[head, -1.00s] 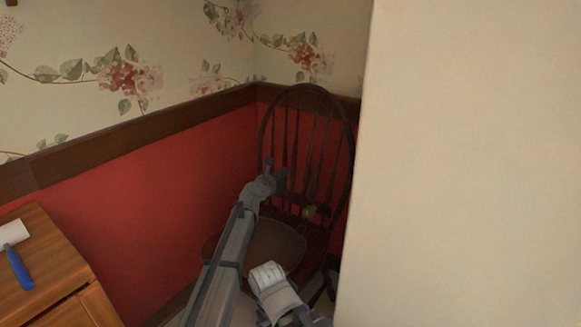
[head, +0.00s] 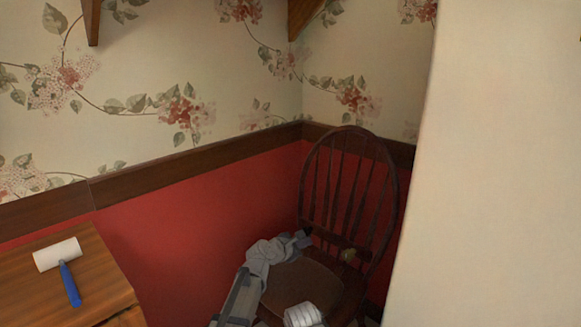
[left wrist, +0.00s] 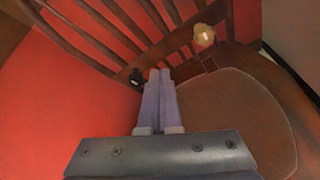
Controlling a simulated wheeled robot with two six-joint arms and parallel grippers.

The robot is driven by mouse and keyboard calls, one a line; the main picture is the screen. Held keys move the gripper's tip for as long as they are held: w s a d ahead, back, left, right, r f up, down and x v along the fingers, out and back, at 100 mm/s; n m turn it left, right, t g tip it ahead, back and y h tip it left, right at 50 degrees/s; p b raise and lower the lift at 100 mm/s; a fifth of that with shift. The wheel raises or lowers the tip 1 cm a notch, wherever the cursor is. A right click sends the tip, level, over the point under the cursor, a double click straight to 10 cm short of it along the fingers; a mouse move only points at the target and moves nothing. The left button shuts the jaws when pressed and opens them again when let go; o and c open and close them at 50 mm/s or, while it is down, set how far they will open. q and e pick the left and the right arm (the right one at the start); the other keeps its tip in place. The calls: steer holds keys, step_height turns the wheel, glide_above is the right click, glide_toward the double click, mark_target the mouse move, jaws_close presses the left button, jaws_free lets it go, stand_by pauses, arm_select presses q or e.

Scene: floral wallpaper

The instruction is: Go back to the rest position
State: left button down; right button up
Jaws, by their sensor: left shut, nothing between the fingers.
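My left gripper (head: 301,240) reaches in from below in the head view, over the seat of a dark wooden chair and in front of its back. In the left wrist view its two grey fingers (left wrist: 160,80) are together with nothing between them. The chair (head: 328,284) has a round seat and a spindle back, and its seat also shows in the left wrist view (left wrist: 235,115).
A white roller with a blue handle (head: 69,282) lies on a wooden cabinet (head: 30,290) at left. A pale wall (head: 500,180) blocks the right side.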

arm_select(q)
steer(key=s+a+f+m+g+y, duration=0.35)
steer(key=s+a+m, duration=0.4)
steer(key=s, duration=0.25)
steer(key=s+a+f+m+g+y, duration=0.25)
steer(key=s+a+f+m, duration=0.35)
steer(key=s+a, duration=0.4)
steer(key=s+a+f+m+g+y, duration=0.35)
steer(key=s+a+m, duration=0.4)
steer(key=s, duration=0.35)
steer(key=s+d+m+g, duration=0.1)
steer(key=s+d+m, duration=0.35)
steer(key=d, duration=0.65)
step_height(320, 180, up, 35)
steer(key=p, duration=3.5)
steer(key=shift+s+d, duration=0.35)
steer(key=shift+d, duration=0.1)
